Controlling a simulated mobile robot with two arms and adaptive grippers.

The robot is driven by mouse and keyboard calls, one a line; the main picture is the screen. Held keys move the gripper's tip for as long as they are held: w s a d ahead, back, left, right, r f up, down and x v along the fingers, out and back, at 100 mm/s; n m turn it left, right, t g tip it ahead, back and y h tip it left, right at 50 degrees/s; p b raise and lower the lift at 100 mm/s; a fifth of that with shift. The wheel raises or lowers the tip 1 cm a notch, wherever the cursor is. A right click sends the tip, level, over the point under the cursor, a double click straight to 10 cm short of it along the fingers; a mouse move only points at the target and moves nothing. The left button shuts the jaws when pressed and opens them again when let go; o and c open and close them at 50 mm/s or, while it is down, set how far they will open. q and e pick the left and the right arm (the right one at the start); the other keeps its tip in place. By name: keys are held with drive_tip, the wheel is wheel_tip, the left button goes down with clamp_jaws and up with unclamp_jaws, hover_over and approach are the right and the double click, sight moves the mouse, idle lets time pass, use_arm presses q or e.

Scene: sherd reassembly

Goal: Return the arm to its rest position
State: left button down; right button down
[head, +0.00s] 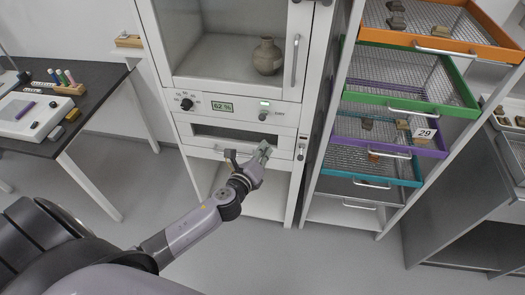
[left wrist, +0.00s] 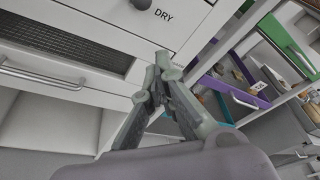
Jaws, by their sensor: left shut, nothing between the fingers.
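My left arm reaches in from the lower left of the head view, out toward the white cabinet (head: 290,85). My left gripper (head: 264,150) is in front of the cabinet's lower drawer front, near its right side. In the left wrist view the fingers of the gripper (left wrist: 163,62) come together at the tips and hold nothing. Whether the fingertips touch the cabinet I cannot tell. My right gripper is not in view.
A brown jar (head: 267,56) stands inside the cabinet's upper chamber. To the right is a rack with orange (head: 455,48), green (head: 460,100), purple (head: 437,143) and teal (head: 414,172) drawers, some holding sherds. A dark table (head: 92,97) stands left. Floor (head: 300,265) in front is clear.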

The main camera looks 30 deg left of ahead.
use_arm(q)
drive_tip(key=shift+s+r, duration=0.1)
drive_tip(key=shift+s, duration=0.25)
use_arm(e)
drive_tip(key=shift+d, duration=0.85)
use_arm(q)
drive_tip(key=s+a+f+n+g, duration=0.1)
drive_tip(key=s+f+n+g, duration=0.45)
drive_tip(key=f, duration=0.95)
drive_tip(key=s+a+f+n+g, duration=0.1)
drive_tip(key=s+f+n+g, duration=0.2)
drive_tip(key=s+f+n, duration=0.75)
drive_tip(key=s+d+f+n+g, duration=0.1)
drive_tip(key=s+f+n+g, duration=0.1)
drive_tip(key=s+f, duration=0.4)
drive_tip(key=s+d+f+n+g, duration=0.2)
drive_tip(key=s+f, duration=0.5)
drive_tip(key=s, duration=0.7)
drive_tip(key=s+d+f+n+g, duration=0.1)
drive_tip(key=s+f+n+g, duration=0.1)
drive_tip(key=s+f+n, duration=0.2)
drive_tip(key=s+f, duration=0.3)
drive_tip(key=s, duration=0.3)
drive_tip(key=shift+s+d+h, duration=0.2)
drive_tip(key=shift+s+h, duration=0.15)
drive_tip(key=shift+h, duration=0.05)
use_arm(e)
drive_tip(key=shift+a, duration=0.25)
